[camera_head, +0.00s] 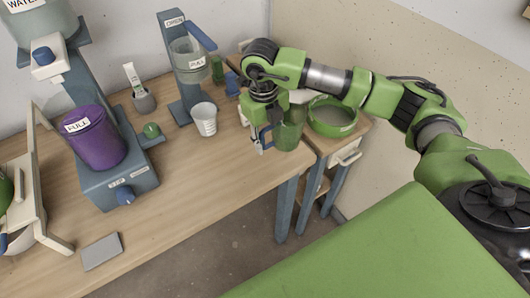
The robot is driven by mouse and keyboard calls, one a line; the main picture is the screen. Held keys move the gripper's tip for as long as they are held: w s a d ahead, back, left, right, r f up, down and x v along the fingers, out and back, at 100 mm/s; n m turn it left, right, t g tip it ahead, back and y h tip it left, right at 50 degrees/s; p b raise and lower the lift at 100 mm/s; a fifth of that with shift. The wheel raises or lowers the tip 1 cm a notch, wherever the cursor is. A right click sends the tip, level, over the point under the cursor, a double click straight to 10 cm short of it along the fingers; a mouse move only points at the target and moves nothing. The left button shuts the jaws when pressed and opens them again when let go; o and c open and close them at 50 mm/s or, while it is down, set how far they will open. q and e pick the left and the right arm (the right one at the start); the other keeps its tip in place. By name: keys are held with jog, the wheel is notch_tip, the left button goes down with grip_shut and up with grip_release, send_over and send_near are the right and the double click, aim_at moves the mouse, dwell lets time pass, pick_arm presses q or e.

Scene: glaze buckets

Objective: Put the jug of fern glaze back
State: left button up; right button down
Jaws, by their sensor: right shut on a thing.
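The jug of fern glaze (290,132) is a green, see-through vessel near the right end of the wooden table. My right gripper (264,132) comes down from above on its left side and is shut on it, at the blue handle. The jug looks upright. The arm and gripper hide part of it, and I cannot tell whether its base touches the table. My left gripper is out of view.
A green bowl (333,113) stands on a small side table right of the jug. A white cup (204,119), a dispenser marked OPEN (182,75) and a purple bucket marked FULL (93,138) stand left. The table's front middle (200,185) is clear.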

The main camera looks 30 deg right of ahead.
jog(key=shift+w+f+b, duration=0.4)
jog(key=shift+w+f, duration=0.25)
jog(key=shift+f, duration=0.15)
notch_tip(320, 180, down, 3)
jog(key=shift+w+a+f+b, duration=0.1)
jog(key=shift+w+f+b, duration=0.1)
jog(key=shift+b, duration=0.85)
jog(key=shift+f, duration=0.15)
jog(key=c, duration=1.4)
grip_release()
